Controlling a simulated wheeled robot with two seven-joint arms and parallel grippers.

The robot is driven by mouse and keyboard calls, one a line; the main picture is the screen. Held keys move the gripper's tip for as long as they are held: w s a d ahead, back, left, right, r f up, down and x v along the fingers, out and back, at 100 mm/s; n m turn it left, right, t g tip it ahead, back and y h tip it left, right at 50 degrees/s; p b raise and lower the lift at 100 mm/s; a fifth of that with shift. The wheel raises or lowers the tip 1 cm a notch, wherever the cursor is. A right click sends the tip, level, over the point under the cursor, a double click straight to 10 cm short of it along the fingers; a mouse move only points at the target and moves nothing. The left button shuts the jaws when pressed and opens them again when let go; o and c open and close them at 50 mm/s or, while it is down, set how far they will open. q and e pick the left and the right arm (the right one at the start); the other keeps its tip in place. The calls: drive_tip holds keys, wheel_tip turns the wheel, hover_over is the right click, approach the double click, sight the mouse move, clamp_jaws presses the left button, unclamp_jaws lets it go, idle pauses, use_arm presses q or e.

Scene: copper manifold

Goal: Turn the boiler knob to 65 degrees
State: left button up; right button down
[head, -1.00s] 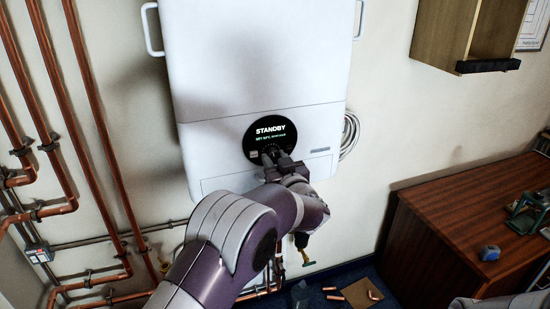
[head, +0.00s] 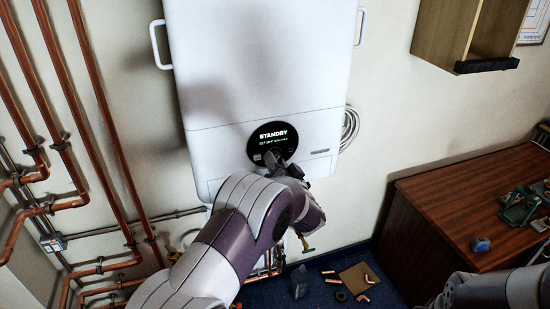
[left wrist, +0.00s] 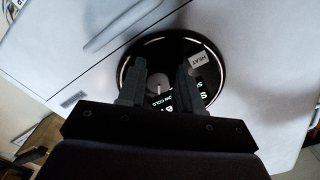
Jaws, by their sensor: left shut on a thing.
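The white boiler (head: 255,70) hangs on the wall. Its round black dial panel (head: 262,135) reads STANDBY, with a smaller line below that I cannot read surely. My left gripper (head: 276,158) is at the lower part of the panel, mostly hidden by my wrist. In the left wrist view its two dark fingers (left wrist: 160,82) reach to the panel and are shut on the knob (left wrist: 159,90), which shows only partly between them. The knob's angle cannot be read. My right gripper is out of view; part of that arm shows at lower right.
Copper pipes (head: 98,120) run down the wall at left. A wooden desk (head: 450,210) with a blue item (head: 481,244) stands at right, below a wall shelf (head: 470,35). Copper pieces and a brown board (head: 358,277) lie on the blue floor.

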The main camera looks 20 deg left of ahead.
use_arm(q)
drive_tip(key=shift+d+m, duration=0.15)
drive_tip(key=shift+m, duration=0.45)
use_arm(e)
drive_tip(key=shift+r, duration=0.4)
use_arm(q)
drive_tip(key=o, duration=0.8)
drive_tip(key=shift+r, duration=0.1)
drive_tip(key=shift+c, duration=0.2)
drive_tip(key=shift+s+d+r, duration=0.15)
drive_tip(key=shift+s+d, duration=0.15)
drive_tip(key=shift+d, duration=0.15)
drive_tip(key=b+v, duration=0.4)
drive_tip(key=v, duration=0.8)
drive_tip(key=shift+s+b, duration=0.2)
drive_tip(key=shift+b, duration=0.15)
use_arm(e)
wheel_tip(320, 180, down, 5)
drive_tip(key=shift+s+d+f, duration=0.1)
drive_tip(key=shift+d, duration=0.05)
use_arm(q)
drive_tip(key=shift+d, duration=0.2)
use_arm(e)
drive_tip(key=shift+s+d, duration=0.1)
